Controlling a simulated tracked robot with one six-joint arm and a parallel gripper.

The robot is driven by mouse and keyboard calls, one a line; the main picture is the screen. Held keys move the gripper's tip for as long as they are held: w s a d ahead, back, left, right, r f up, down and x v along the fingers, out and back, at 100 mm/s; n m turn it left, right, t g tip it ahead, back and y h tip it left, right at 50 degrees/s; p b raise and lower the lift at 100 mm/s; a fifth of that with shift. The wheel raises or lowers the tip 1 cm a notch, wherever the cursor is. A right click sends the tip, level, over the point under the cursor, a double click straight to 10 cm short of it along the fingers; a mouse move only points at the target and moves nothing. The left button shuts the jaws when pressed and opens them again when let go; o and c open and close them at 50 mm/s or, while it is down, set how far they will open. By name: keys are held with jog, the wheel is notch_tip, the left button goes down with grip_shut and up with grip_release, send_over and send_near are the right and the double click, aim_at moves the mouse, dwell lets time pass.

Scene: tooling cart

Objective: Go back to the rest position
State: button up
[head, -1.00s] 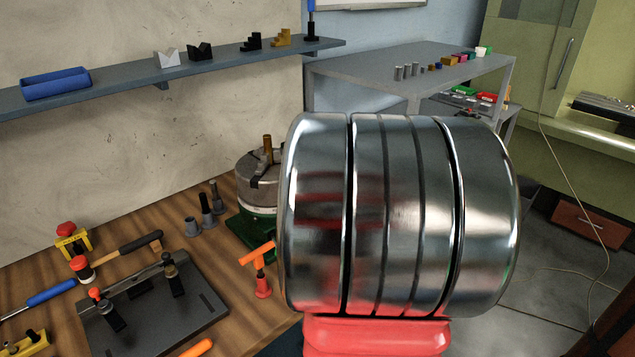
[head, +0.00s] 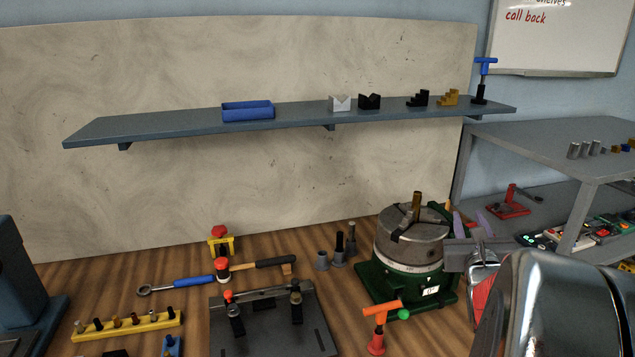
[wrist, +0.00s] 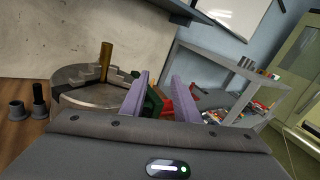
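My gripper (wrist: 160,92) shows in the wrist view with its two purple fingers apart and nothing held between them. In the head view my gripper (head: 470,222) is at the right, beside the green-based rotary chuck (head: 410,250) and partly hidden by my own arm. The chuck also shows at the left of the wrist view (wrist: 90,93), with a brass-coloured rod (head: 416,205) upright in its jaws. I cannot tell the exact gap between the fingers and the chuck.
A wall shelf (head: 190,124) holds a blue tray (head: 248,111) and several small blocks. An orange-handled T-key (head: 378,330) stands in front of the chuck. A dark fixture plate (head: 270,335) lies on the bench. A grey rack (head: 545,135) stands at right.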

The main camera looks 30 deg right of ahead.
jog(key=shift+a, duration=0.1)
jog(key=w+a+n+y, duration=0.3)
jog(key=a+n+y, duration=0.3)
jog(key=a, duration=0.5)
jog(key=w+a+n+y, duration=0.2)
jog(key=a+n+y, duration=0.3)
jog(key=a+n, duration=0.5)
jog(key=w+a+n+y, duration=0.3)
jog(key=a+n+y, duration=0.2)
jog(key=a, duration=0.8)
jog(key=s+a+f+n+g+y, duration=0.1)
jog(key=s+a+f+n+g, duration=0.45)
jog(key=s+a+n, duration=0.4)
jog(key=s+f+n+g+h, duration=0.2)
jog(key=s+n+h, duration=0.3)
jog(key=s+n, duration=0.3)
jog(key=shift+d+f+n+g, duration=0.4)
jog(key=shift+f+n, duration=0.25)
jog(key=shift+n, duration=1)
